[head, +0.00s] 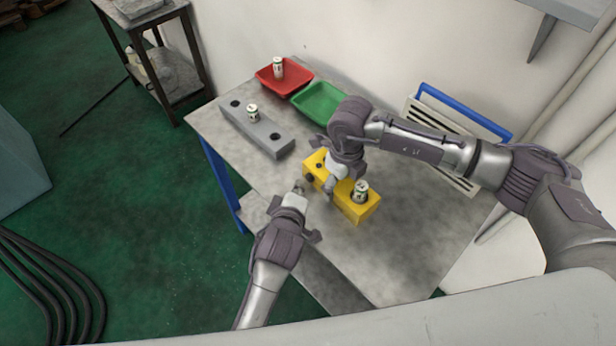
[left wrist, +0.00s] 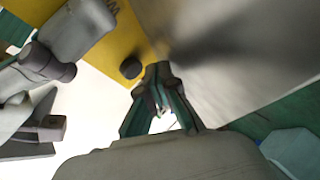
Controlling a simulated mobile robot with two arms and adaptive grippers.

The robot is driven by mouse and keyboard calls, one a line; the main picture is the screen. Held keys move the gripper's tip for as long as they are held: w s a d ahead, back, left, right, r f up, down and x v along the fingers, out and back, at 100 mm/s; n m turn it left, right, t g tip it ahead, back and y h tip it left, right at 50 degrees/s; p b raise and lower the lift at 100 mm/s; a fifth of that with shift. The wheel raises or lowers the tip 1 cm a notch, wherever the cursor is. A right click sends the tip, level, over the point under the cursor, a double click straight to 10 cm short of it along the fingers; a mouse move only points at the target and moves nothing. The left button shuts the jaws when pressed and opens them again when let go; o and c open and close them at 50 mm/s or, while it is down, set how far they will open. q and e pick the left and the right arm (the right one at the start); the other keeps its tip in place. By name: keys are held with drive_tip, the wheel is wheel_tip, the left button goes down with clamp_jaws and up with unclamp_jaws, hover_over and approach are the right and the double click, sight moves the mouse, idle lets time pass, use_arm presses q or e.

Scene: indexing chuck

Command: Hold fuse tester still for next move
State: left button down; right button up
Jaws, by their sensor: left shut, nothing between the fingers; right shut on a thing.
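The yellow fuse tester (head: 361,211) lies on the grey table. A light fuse with dark marks (head: 361,190) stands upright in its near right end. A dark round knob shows at its left end; the tester also fills the upper part of the left wrist view (left wrist: 113,48). My right gripper (head: 331,184) is shut on the tester's middle, reaching down from above; its arm and hand hide part of the tester. My left gripper (head: 299,191) is shut and empty, just left of the tester's knob end. Its fingertips show close to the knob in the left wrist view (left wrist: 158,88).
A grey block with holes (head: 270,138) holds one upright fuse (head: 253,112). A red tray (head: 298,77) with a fuse (head: 278,67) and an empty-looking green tray (head: 316,99) stand at the back. The table's front right area is clear.

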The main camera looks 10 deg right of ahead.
sight(306, 176)
use_arm(q)
drive_tip(key=shift+w+d+r, duration=0.2)
drive_tip(key=shift+d+r, duration=0.1)
drive_tip(key=shift+r, duration=0.2)
drive_tip(key=shift+w+d+r, duration=0.15)
drive_tip(key=shift+d+r, duration=0.15)
drive_tip(key=shift+r, duration=0.2)
drive_tip(key=shift+s+a+r, duration=0.15)
drive_tip(key=shift+s+r, duration=0.15)
drive_tip(key=shift+r, duration=0.2)
drive_tip(key=shift+s, duration=0.3)
drive_tip(key=shift+s+a, duration=0.6)
drive_tip(key=shift+a, duration=0.4)
drive_tip(key=shift+s+a, duration=0.6)
drive_tip(key=shift+a, duration=0.55)
